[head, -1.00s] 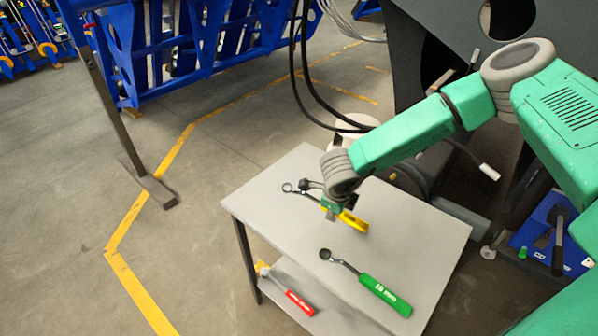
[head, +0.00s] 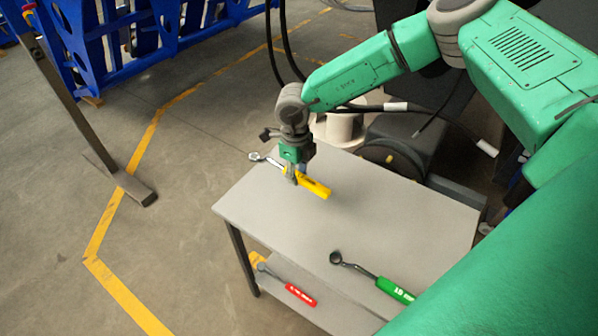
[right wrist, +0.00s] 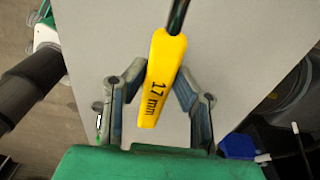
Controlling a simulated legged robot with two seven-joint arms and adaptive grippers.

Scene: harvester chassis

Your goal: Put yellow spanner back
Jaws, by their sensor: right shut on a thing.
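I cannot tell whether the spanner touches the table. My left gripper is not in view.
A green-handled spanner (head: 395,290) lies at the table's near right. A red-handled spanner (head: 300,294) lies on the lower shelf. A white spool (head: 340,128) and dark cables stand behind the table. The middle of the table top is clear.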

